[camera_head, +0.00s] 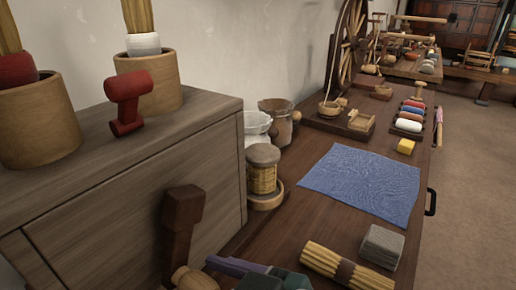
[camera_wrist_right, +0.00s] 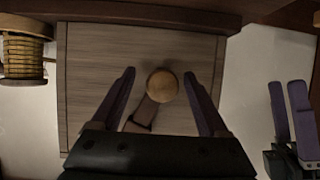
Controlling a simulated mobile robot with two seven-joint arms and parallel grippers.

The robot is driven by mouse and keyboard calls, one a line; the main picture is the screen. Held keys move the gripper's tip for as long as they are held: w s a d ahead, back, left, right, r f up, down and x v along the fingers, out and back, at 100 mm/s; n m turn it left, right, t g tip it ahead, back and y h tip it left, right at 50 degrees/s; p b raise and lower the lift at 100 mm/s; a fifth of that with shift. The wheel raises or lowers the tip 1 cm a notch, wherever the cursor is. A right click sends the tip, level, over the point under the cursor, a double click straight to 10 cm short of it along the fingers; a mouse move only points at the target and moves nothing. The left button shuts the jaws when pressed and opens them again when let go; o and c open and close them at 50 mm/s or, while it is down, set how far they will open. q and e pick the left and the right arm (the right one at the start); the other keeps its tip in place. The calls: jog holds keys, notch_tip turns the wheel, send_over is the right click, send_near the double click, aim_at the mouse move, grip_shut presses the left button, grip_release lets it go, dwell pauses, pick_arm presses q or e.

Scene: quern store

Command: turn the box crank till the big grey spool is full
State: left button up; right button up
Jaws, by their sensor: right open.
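The wooden box (camera_head: 130,215) stands at the left in the head view. My left gripper (camera_wrist_right: 287,83) looks open and empty.
The bench holds jars (camera_head: 278,120), a blue cloth (camera_head: 362,182), a straw bundle (camera_head: 345,266) and a grey block (camera_head: 382,246). A big wheel (camera_head: 348,45) stands farther back.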

jog(key=p+v, duration=0.4)
jog(key=v, duration=0.3)
dwell(0.3)
